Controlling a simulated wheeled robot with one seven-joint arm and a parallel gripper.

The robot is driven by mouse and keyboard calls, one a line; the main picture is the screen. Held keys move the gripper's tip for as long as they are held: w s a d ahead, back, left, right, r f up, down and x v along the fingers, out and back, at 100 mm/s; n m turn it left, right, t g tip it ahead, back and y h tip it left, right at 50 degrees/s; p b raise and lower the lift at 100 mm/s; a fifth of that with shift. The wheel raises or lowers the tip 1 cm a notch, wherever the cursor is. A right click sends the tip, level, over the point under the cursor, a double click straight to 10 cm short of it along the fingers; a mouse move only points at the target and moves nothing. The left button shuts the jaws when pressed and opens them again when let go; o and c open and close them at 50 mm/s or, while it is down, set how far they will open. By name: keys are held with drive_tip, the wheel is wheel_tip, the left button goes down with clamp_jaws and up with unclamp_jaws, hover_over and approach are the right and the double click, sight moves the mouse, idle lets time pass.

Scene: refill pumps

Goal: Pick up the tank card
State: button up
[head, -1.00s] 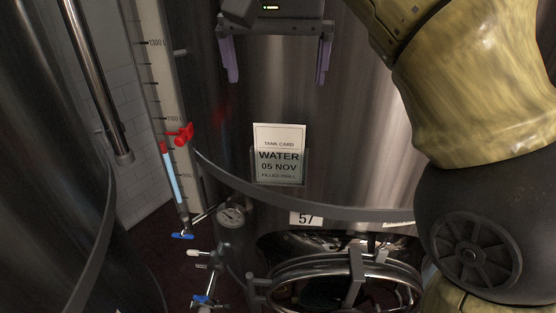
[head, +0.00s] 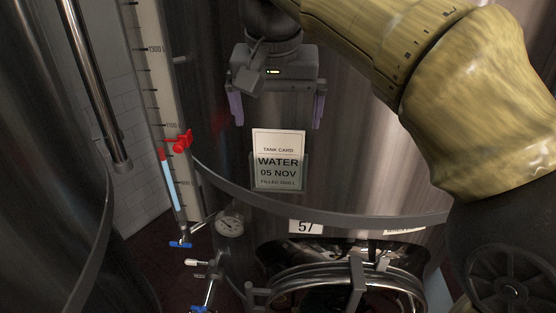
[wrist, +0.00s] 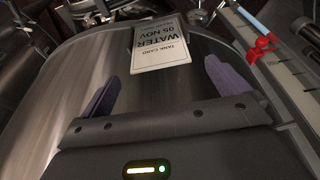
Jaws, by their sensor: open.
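The tank card (head: 279,147) is a white card reading "WATER 05 NOV". It stands upright in a clear holder (head: 279,182) on the front of the steel tank, its top part sticking out above the holder. My gripper (head: 277,117) is open and empty, just above the card in the head view, its purple fingers spread wider than the card. In the wrist view the card (wrist: 160,48) appears upside down, beyond and between the two fingertips (wrist: 162,82). The fingers do not touch it.
A level gauge (head: 168,130) with a red clamp (head: 182,142) runs up the tank left of the card. Below are a tank rail (head: 350,221), a "57" plate (head: 305,227), a dial (head: 230,225) and a round hatch (head: 340,285).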

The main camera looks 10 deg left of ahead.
sight(278, 135)
drive_tip(key=shift+p+x, duration=0.4)
drive_tip(key=shift+x, duration=1.9)
drive_tip(key=shift+d, duration=0.1)
drive_tip(key=c, duration=1.1)
drive_tip(key=shift+c, duration=0.2)
wheel_tip(278, 135, up, 10)
drive_tip(key=p, duration=0.1)
